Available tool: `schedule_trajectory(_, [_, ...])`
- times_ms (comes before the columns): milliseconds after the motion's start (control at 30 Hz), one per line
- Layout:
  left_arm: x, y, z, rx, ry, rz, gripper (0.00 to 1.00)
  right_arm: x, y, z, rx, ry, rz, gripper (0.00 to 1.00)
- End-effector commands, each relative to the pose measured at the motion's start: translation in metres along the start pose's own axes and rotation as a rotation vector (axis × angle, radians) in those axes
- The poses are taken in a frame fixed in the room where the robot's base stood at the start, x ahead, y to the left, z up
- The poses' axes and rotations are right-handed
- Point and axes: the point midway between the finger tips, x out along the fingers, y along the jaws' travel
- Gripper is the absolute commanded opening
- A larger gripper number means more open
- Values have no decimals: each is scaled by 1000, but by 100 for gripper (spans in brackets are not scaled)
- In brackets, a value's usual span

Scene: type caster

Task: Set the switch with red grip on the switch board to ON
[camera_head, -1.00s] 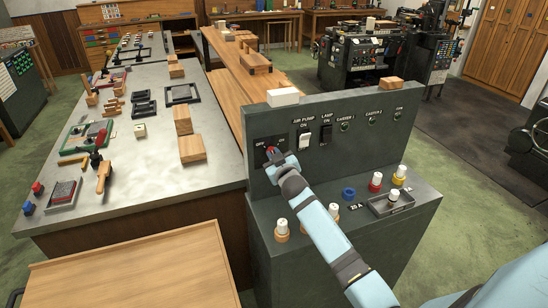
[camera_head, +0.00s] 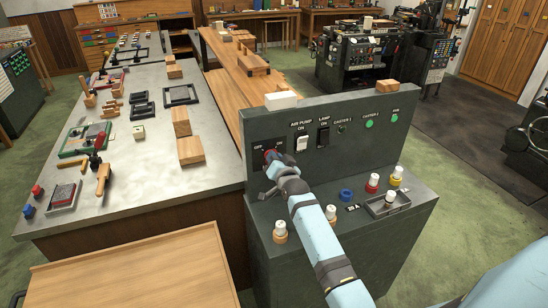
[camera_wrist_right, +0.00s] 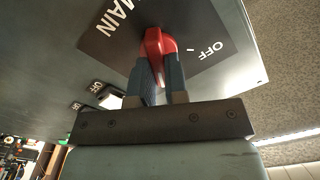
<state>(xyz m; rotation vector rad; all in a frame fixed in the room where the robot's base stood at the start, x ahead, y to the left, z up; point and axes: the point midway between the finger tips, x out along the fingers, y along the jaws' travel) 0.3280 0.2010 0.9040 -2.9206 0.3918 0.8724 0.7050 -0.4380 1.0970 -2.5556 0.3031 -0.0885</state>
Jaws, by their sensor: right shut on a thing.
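The dark green switch board (camera_head: 300,185) stands at the centre of the head view. Its red grip (camera_head: 267,154) is on the black plate at the board's left, mostly covered by my right gripper (camera_head: 275,162). In the right wrist view the red grip (camera_wrist_right: 155,42) sits between the two fingers of my right gripper (camera_wrist_right: 158,65), which is shut on it. The words MAIN and OFF show on the plate (camera_wrist_right: 205,30); the OFF mark lies to the right of the grip. The ON mark is hidden in this view. My left gripper is not in view.
White AIR PUMP (camera_head: 302,143) and LAMP (camera_head: 324,136) switches sit right of the grip. Green lamps (camera_head: 368,123) line the board's upper right. Several knobs (camera_head: 372,183) stand on the ledge below. A workbench (camera_head: 150,190) with wooden blocks is at left.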

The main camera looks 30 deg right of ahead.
Motion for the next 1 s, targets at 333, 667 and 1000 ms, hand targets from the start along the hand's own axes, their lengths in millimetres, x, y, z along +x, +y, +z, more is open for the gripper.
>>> schedule_trajectory(333, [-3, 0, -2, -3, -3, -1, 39, 0, 1, -1, 181, 1, 0, 0])
schedule_trajectory(667, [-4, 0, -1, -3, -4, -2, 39, 0, 2, 0, 232, 1, 0, 0])
schedule_trajectory(1000, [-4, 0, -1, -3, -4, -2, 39, 0, 2, 0, 233, 1, -1, 16])
